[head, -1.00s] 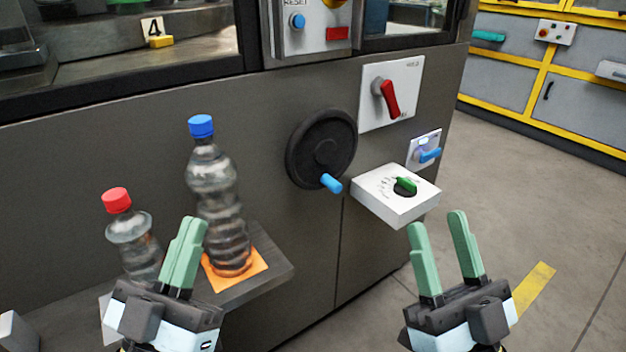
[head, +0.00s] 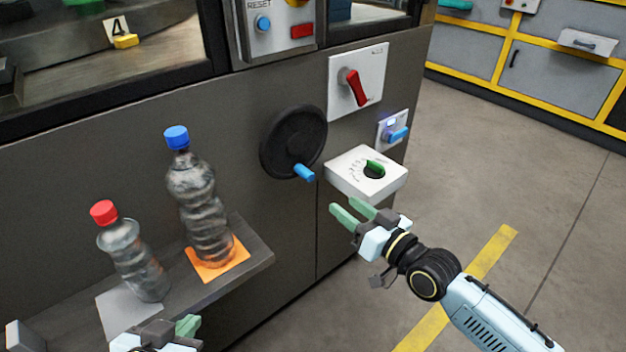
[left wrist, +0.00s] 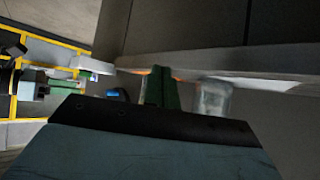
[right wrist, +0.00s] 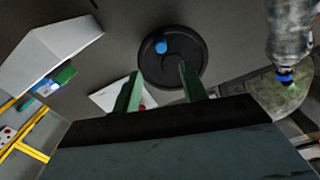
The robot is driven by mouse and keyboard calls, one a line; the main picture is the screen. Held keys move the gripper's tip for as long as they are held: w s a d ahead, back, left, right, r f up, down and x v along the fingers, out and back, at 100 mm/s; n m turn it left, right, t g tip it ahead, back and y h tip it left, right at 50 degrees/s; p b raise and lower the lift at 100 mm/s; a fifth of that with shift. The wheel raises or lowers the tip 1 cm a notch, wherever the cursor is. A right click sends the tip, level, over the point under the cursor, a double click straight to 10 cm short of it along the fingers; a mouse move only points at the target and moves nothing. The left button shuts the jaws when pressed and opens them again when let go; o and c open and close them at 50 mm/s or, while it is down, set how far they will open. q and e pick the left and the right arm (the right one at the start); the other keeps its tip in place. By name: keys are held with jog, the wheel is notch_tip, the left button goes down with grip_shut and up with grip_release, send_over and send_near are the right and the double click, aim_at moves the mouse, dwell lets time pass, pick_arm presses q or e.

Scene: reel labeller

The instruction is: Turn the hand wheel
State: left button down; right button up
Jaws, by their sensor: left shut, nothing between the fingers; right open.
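The black round hand wheel (head: 291,138) is mounted on the grey machine front, with a blue handle (head: 304,172) sticking out at its lower right. My right gripper (head: 348,211) is open and empty, below and right of the handle and apart from it, under the white dial box. In the right wrist view the wheel (right wrist: 172,57) is ahead, past the green fingers, with the blue handle (right wrist: 161,46) on its face. My left gripper (head: 187,325) is shut and empty at the bottom left, partly cut off, below the shelf. Its shut fingers show in the left wrist view (left wrist: 160,88).
A white box with a green knob (head: 374,167) juts out right of the wheel. A red switch (head: 357,88) and blue switch (head: 397,134) are above it. A red-capped bottle (head: 132,255) and blue-capped bottle (head: 203,205) stand on the shelf (head: 247,266). Open floor lies right.

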aim_at(311, 179)
jog(key=b+x, duration=0.2)
jog(key=x, duration=0.4)
jog(key=shift+w+a, duration=0.15)
jog(key=b+x, duration=0.2)
jog(key=x, duration=0.2)
jog(key=shift+w+a, duration=0.15)
jog(key=shift+w, duration=0.1)
pick_arm(q)
jog(key=w+d+r+t+h, duration=0.1)
jog(key=d+r+t+h, duration=0.1)
jog(key=r+t, duration=0.4)
jog(key=w+d+r+t+h, duration=0.1)
jog(key=d+r+t+h, duration=0.1)
jog(key=r+t, duration=0.4)
jog(key=shift+w+r+m, duration=0.3)
jog(key=shift+w+r, duration=0.05)
jog(key=shift+r, duration=2)
pick_arm(e)
jog(key=shift+w+a, duration=0.25)
jog(key=shift+w, duration=0.05)
pick_arm(q)
jog(key=shift+h, duration=0.3)
pick_arm(e)
grip_shut()
